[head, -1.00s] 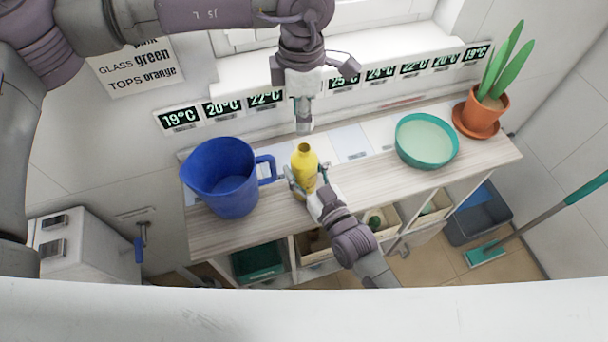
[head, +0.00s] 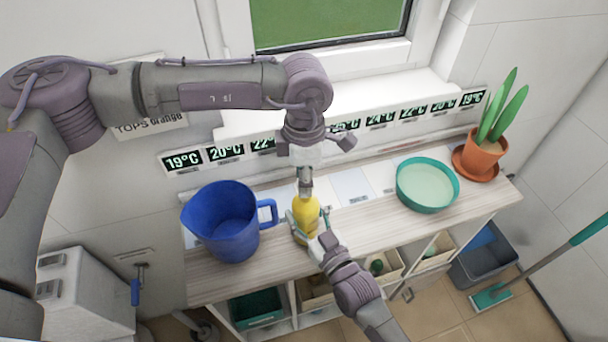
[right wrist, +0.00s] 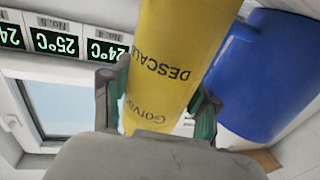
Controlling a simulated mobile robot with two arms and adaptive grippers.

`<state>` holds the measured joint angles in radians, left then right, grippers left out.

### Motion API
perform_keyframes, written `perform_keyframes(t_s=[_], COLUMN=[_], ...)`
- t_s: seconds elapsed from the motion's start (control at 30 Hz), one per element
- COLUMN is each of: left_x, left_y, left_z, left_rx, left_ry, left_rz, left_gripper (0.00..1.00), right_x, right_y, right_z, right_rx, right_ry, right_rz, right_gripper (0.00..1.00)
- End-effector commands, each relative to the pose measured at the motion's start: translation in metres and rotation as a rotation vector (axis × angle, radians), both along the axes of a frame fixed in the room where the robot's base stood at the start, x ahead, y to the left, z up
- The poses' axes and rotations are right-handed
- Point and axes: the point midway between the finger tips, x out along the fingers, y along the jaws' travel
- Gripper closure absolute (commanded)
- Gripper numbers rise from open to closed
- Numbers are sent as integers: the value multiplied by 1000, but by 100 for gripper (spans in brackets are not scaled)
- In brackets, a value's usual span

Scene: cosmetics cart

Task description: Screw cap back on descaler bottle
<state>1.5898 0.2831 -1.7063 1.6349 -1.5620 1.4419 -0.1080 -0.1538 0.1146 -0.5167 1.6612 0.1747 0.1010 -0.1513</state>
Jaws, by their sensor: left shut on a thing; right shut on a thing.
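The yellow descaler bottle (head: 306,214) stands upright on the cart's wooden top. It fills the middle of the right wrist view (right wrist: 178,62), with its label upside down there. My right gripper (head: 305,235) is shut around the bottle from the front, and its fingers (right wrist: 158,105) lie on both sides of the body. My left gripper (head: 305,188) points down directly over the bottle's neck, shut on the cap. The cap is mostly hidden between the fingertips. The fingertips meet the bottle's top in the head view; whether the cap touches the neck I cannot tell.
A blue jug (head: 222,228) stands close to the left, its handle toward the bottle. A teal bowl (head: 427,185) and a potted plant (head: 484,150) are on the right. Thermometer displays (head: 380,119) line the wall behind. The wooden top (head: 375,215) is clear between bottle and bowl.

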Motion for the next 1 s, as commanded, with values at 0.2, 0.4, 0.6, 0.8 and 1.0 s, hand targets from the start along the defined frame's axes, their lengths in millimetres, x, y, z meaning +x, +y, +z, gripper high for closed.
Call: perform_keyframes(t_s=[0.2, 0.4, 0.6, 0.8, 1.0], left_x=[-1, 0, 0, 0, 0], left_y=[0, 0, 0, 0, 0], left_z=[-12, -17, -17, -17, -20], left_rx=[2, 1, 1, 1, 0], left_ry=[2, 0, 0, 0, 0], left_rz=[-1, -2, -2, -2, -2], left_gripper=[78, 78, 78, 78, 78], right_x=[0, 0, 0, 0, 0], right_y=[0, 0, 0, 0, 0], right_z=[0, 0, 0, 0, 0], right_rx=[0, 0, 0, 0, 0], right_ry=[0, 0, 0, 0, 0], right_rz=[0, 0, 0, 0, 0], right_gripper=[100, 100, 100, 100, 100])
